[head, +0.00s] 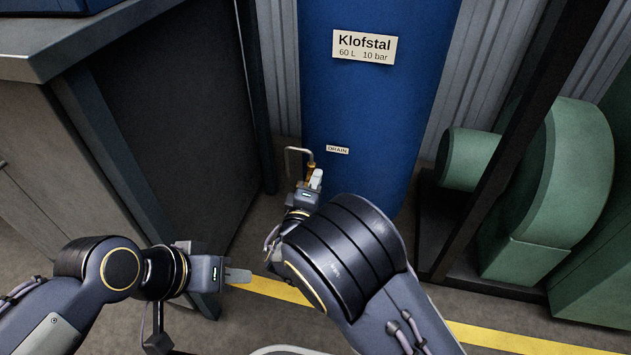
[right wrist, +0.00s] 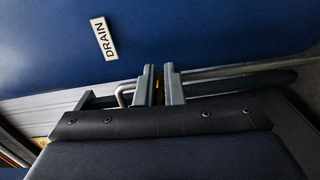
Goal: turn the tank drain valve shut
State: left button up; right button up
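The blue tank (head: 375,110) stands at the back centre, with a small DRAIN label (head: 337,150) low on its front; the label also shows in the right wrist view (right wrist: 105,38). A brass drain valve (head: 311,169) sits just left of the label, with a thin bent pipe (head: 298,149) leading left and down. My right gripper (head: 316,179) is at the valve and hides its lower part. In the right wrist view its two fingers stand close together with brass in the narrow gap between them. My left gripper (head: 240,276) is low and empty, away from the valve; its fingers overlap in view.
A dark cabinet (head: 180,110) with a worktop stands at the left. A green machine (head: 550,190) and a dark upright post (head: 510,130) are at the right. A yellow floor line (head: 490,336) crosses the front. The floor between cabinet and tank is open.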

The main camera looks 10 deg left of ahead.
jog(key=o, duration=0.4)
jog(key=shift+f, duration=0.15)
jog(key=shift+o, duration=0.2)
jog(key=s+p, duration=0.2)
jog(key=s, duration=0.6)
jog(key=shift+a, duration=0.15)
jog(key=shift+w, duration=0.1)
